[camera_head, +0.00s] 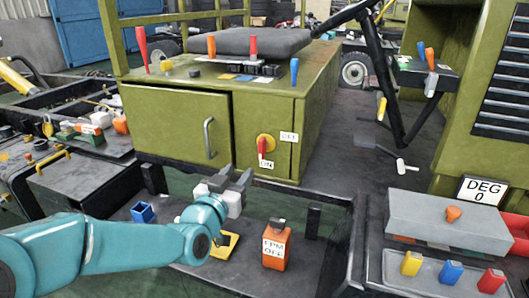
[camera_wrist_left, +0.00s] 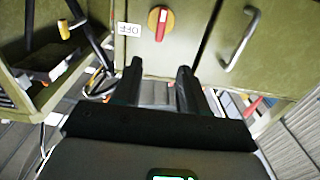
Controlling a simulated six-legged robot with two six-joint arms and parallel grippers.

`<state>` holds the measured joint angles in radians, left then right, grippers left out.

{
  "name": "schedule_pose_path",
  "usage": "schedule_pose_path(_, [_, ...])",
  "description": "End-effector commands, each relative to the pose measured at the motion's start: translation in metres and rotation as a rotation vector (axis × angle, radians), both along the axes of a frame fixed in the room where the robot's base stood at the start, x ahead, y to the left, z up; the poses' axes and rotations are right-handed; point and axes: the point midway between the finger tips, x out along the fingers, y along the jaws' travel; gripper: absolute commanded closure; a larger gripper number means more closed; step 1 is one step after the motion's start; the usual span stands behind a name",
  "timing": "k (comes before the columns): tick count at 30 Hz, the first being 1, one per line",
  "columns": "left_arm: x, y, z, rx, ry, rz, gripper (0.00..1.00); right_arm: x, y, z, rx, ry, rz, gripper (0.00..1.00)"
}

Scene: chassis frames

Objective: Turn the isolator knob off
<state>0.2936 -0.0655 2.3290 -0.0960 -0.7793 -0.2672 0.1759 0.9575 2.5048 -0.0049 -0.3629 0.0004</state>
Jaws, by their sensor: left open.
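The isolator knob (camera_head: 265,145) is a red handle on a yellow round plate on the green cabinet's front. In the head view its handle points down to the ON label (camera_head: 266,164); the OFF label (camera_head: 289,136) is to the right. The knob also shows in the left wrist view (camera_wrist_left: 160,23), beyond the gap between my fingers, with the OFF label (camera_wrist_left: 129,29) at its left. My left gripper (camera_head: 236,178) is open and empty, below and left of the knob and apart from it. It also shows in the wrist view (camera_wrist_left: 159,70). My right gripper is not in view.
A grey door handle (camera_head: 209,138) stands out from the cabinet left of the knob. Coloured levers (camera_head: 211,46) stand on top. Below are an orange box (camera_head: 276,247) reading RPM OFF and a blue cup (camera_head: 142,212). A grey box (camera_head: 450,222) stands at right.

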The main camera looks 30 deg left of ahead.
Motion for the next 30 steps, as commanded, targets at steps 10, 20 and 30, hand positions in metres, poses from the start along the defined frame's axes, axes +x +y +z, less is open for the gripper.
schedule_pose_path(10, [0.063,0.013,-0.001,-0.002,0.004,-0.004,0.57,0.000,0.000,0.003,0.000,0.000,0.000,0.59])
schedule_pose_path(20, [0.135,0.029,-0.001,-0.001,0.002,-0.006,0.57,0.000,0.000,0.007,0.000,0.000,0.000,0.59])
schedule_pose_path(30, [0.159,0.035,-0.001,-0.001,0.002,-0.005,0.57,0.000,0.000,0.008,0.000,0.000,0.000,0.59])
